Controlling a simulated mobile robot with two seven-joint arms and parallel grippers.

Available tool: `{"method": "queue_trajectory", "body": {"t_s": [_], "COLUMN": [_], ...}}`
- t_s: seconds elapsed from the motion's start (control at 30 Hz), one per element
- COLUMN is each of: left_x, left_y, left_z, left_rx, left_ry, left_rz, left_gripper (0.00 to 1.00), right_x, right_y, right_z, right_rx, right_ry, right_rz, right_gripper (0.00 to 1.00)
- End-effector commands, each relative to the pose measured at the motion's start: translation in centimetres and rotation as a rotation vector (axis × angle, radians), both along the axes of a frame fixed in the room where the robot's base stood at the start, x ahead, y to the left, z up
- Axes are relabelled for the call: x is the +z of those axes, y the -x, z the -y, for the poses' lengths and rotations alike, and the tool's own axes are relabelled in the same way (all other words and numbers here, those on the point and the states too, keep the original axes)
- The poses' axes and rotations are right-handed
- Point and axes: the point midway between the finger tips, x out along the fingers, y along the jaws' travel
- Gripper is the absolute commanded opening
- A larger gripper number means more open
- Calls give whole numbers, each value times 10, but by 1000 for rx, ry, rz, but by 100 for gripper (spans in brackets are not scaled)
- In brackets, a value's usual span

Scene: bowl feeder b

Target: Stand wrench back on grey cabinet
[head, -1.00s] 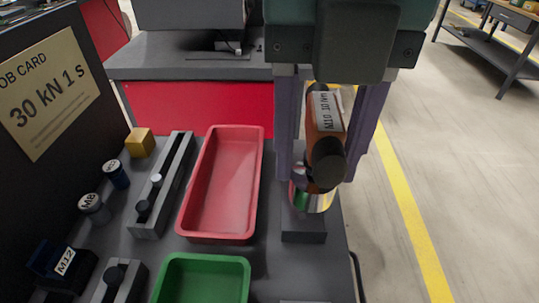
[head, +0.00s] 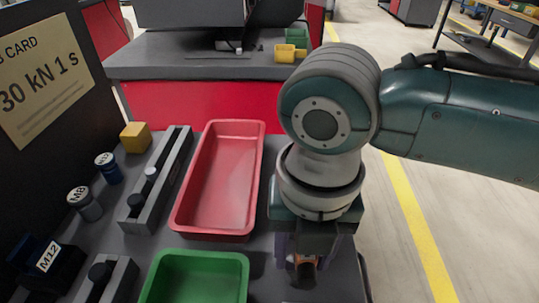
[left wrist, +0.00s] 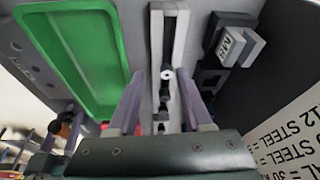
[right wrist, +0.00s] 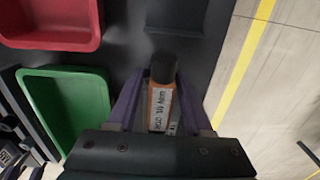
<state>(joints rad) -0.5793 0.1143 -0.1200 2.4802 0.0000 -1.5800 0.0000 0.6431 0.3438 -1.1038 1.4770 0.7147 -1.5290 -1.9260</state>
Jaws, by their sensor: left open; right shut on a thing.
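The wrench is orange with a black end and a white label. In the right wrist view the wrench (right wrist: 161,100) lies between the fingers of my right gripper (right wrist: 160,98), which is shut on it. In the head view only a small orange part of the wrench (head: 306,270) shows below my right wrist; the rest is hidden. My right gripper (head: 300,262) is over the right side of the dark grey top (head: 262,262). My left gripper (left wrist: 158,95) is open and empty, over a slotted grey rail (left wrist: 183,45). I cannot tell whether the wrench touches the surface.
A red tray (head: 220,180) and a green tray (head: 197,280) sit left of my right gripper. Labelled sockets, a yellow block (head: 135,137) and a grey rail (head: 157,180) stand further left, before the job card board (head: 40,80). Floor lies beyond the right edge.

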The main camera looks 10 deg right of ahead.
Motion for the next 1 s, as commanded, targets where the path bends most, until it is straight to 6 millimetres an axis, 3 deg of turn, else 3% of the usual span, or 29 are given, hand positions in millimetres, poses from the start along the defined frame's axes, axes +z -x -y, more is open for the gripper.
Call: {"method": "queue_trajectory", "body": {"t_s": [0.37,0.4,0.63,0.87,1.0], "left_x": [-3,-2,-2,-1,3], "left_y": [0,0,0,0,0], "left_z": [-2,-2,-3,-2,-2], "left_rx": [-6,-5,-6,-6,-5], "left_ry": [-8,-9,-10,-10,-8], "left_rz": [-1,-1,-1,-1,-1], "left_gripper": [50,50,50,50,50], "right_x": [-4,-3,-3,-2,9], "right_y": [0,0,0,0,-1], "right_z": [0,0,0,0,0], "right_rx": [0,0,0,0,0], "right_ry": [-1,-1,0,-1,0], "right_rz": [1,0,0,0,2], "right_gripper": [0,55,81,81,81]}}
